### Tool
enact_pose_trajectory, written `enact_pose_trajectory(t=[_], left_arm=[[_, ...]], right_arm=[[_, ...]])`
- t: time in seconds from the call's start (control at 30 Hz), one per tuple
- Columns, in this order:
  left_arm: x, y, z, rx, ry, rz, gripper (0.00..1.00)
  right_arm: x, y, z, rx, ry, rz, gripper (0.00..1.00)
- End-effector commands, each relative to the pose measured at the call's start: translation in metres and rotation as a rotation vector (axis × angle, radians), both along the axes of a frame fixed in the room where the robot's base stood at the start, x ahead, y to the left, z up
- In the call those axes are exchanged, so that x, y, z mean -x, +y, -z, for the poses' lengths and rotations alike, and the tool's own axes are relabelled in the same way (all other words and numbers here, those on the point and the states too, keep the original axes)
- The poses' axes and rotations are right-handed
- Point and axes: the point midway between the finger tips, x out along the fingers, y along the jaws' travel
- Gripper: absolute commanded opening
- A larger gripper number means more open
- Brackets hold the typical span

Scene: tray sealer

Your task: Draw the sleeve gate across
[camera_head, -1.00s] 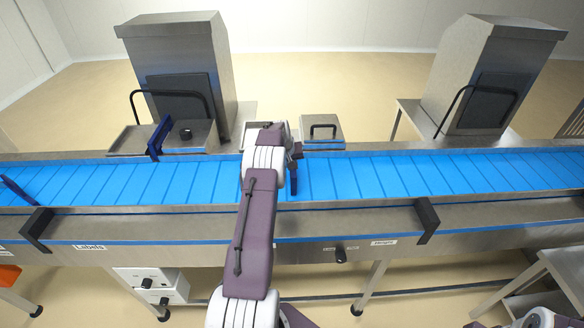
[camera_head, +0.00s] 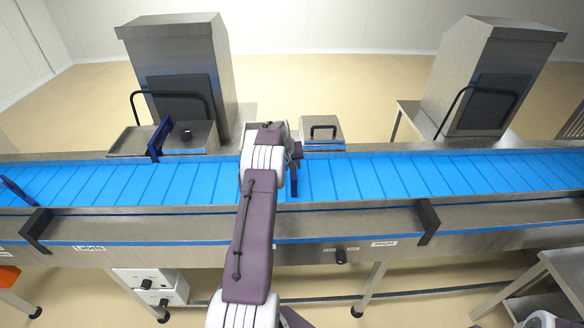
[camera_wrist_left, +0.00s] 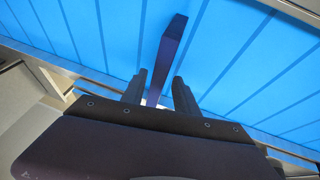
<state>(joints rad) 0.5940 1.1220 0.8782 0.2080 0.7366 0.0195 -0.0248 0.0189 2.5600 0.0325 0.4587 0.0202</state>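A dark blue gate bar (camera_head: 294,183) stands at the blue conveyor belt (camera_head: 400,178), beside my left wrist in the head view. In the left wrist view the bar (camera_wrist_left: 170,50) runs between the two fingers of my left gripper (camera_wrist_left: 160,85) and reaches past their tips over the belt. The fingers stand apart, with a gap visible on the right side of the bar. In the head view my left forearm and wrist hide most of this gripper (camera_head: 297,152). I cannot tell from the frames whether this bar is the sleeve gate. My right gripper is not in view.
Other dark blue bars stand at the belt's far edge (camera_head: 160,138) and left end (camera_head: 14,188). Two steel machines (camera_head: 180,60) (camera_head: 490,70) stand behind. A small box with a handle (camera_head: 322,132) is behind the belt. Black brackets (camera_head: 36,230) (camera_head: 428,220) stick out in front.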

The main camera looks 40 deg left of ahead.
Motion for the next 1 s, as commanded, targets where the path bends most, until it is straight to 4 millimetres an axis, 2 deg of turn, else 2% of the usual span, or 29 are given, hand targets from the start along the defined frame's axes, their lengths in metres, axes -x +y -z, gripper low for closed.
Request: enact_pose_trajectory(t=[0.2,0.3,0.43,1.0], left_arm=[[0.018,-0.004,-0.038,-0.003,-0.004,-0.002,0.36],[0.026,-0.007,-0.055,-0.003,-0.003,-0.001,0.36],[0.032,-0.008,-0.069,-0.001,-0.001,0.0,0.36],[0.033,-0.01,-0.073,0.0,-0.001,0.001,0.36]], right_arm=[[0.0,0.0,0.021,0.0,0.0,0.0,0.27],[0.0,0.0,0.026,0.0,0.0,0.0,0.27],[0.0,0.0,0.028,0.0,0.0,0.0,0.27],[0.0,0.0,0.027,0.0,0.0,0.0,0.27]])
